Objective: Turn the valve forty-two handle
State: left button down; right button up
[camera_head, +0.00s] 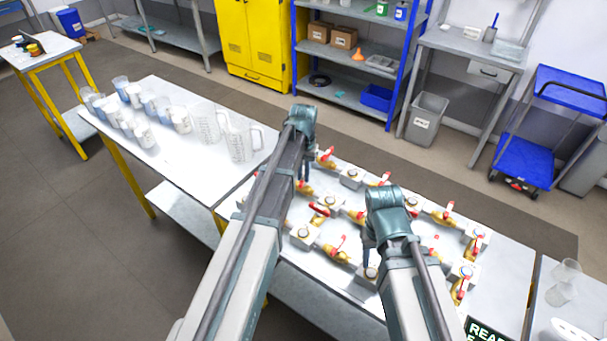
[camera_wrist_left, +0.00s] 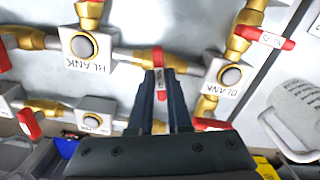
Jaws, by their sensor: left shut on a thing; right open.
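The valves are brass bodies with red lever handles on a pipe grid on the table. My left gripper (camera_head: 304,176) reaches down at the back left part of the grid. In the left wrist view my left gripper (camera_wrist_left: 161,82) is shut on a red valve handle (camera_wrist_left: 158,58) with a small white label. The label's number is too small to read, so I cannot tell which valve this is. The fingers hide part of the handle. My right gripper (camera_head: 369,250) is open and empty above the middle of the grid, its fingers partly hidden by its own wrist.
White blocks marked BLANK (camera_wrist_left: 88,45) sit between the valves. Another red handle (camera_wrist_left: 264,37) lies to the right of the held one. Clear jugs (camera_head: 240,145) and several cups (camera_head: 143,135) stand on the table's left part. Open table surface (camera_head: 185,185) lies before them.

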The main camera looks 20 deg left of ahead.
aim_at(303, 177)
pick_arm(q)
jog(key=shift+m, duration=1.6)
jog(key=c, duration=0.9)
grip_release()
jog(key=shift+o, duration=0.2)
notch_tip(303, 177, up, 14)
jog(key=p, duration=1.4)
pick_arm(e)
notch_tip(303, 177, up, 14)
pick_arm(q)
jog(key=shift+f, duration=0.15)
pick_arm(e)
jog(key=shift+f, duration=0.15)
